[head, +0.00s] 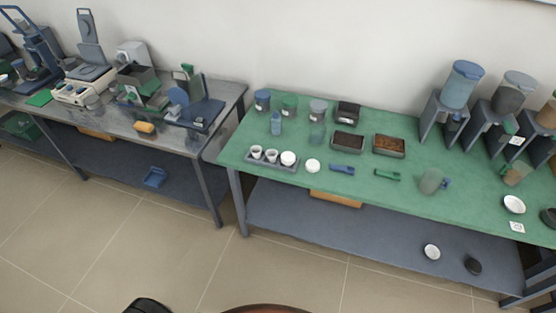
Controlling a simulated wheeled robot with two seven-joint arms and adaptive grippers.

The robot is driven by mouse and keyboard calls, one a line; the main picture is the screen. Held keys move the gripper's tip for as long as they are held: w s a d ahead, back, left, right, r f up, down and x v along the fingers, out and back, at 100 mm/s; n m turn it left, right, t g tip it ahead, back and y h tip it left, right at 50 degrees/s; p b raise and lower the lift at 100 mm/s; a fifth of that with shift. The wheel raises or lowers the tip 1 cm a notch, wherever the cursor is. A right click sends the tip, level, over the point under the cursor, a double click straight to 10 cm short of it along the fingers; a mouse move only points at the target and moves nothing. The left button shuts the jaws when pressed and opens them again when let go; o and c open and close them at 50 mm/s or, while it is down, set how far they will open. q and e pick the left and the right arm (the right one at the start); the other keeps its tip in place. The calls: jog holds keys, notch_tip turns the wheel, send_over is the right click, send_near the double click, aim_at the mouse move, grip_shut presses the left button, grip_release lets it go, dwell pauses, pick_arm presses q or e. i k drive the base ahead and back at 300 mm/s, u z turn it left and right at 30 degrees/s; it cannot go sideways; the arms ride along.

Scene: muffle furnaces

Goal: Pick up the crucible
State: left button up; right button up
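Small white cups that look like crucibles (256,152) stand in a grey tray (276,165) at the left front of the green table. A second white cup (271,156) stands beside the first, and a white round piece (288,158) sits at the tray's right end. Another white round piece (313,165) lies on the table just right of the tray. A white dish (514,204) is at the far right of the tabletop. I cannot tell for certain which piece is the crucible. Neither of my grippers is in view.
The green table (390,213) also holds jars, two brown-filled trays (389,146), a blue tool (342,168), a green tool (387,174) and a grey-green jug (431,181). Dispensers (462,84) stand at right. A grey bench (180,143) with equipment is at left. The floor in front is clear.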

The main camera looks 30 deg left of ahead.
aim_at(256, 151)
jog(key=u, duration=0.5)
jog(key=k, duration=0.2)
jog(key=z, duration=1.5)
jog(key=i, duration=0.95)
jog(key=u, duration=1.1)
jog(key=i, duration=0.85)
jog(key=u, duration=1)
